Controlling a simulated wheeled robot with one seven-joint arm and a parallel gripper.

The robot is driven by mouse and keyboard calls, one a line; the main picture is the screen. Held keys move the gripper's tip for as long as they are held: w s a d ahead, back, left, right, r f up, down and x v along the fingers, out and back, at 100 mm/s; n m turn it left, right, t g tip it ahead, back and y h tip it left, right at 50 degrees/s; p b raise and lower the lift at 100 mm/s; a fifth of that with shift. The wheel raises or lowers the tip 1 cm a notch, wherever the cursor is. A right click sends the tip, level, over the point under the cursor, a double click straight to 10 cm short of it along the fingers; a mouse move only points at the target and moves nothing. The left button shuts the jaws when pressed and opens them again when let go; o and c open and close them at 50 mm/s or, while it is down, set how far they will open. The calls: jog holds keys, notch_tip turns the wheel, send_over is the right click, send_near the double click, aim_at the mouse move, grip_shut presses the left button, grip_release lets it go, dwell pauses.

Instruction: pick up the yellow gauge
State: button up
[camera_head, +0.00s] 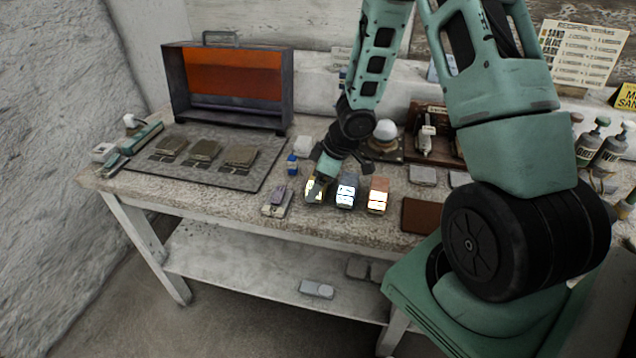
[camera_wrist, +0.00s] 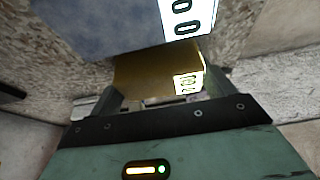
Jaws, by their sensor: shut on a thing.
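The yellow gauge (camera_head: 312,191) is on the table near its front edge, partly hidden by my gripper (camera_head: 322,180). In the wrist view the yellow gauge (camera_wrist: 155,78) is a yellow-brown block with a small lit display at its right. My gripper (camera_wrist: 155,105) is shut on it, with a finger on each side. I cannot tell whether the gauge is clear of the tabletop. A blue-grey gauge (camera_head: 346,191) stands just right of it in the head view and shows close by in the wrist view (camera_wrist: 110,25).
An orange-brown gauge (camera_head: 378,195) stands further right. A small device with a purple part (camera_head: 277,200) lies to the left, with a blue bottle (camera_head: 292,164) behind it. A dark mat (camera_head: 215,180) with several grey blocks and an orange-fronted box (camera_head: 230,85) occupy the left.

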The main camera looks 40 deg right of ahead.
notch_tip(320, 180, up, 10)
jog(key=p, duration=0.8)
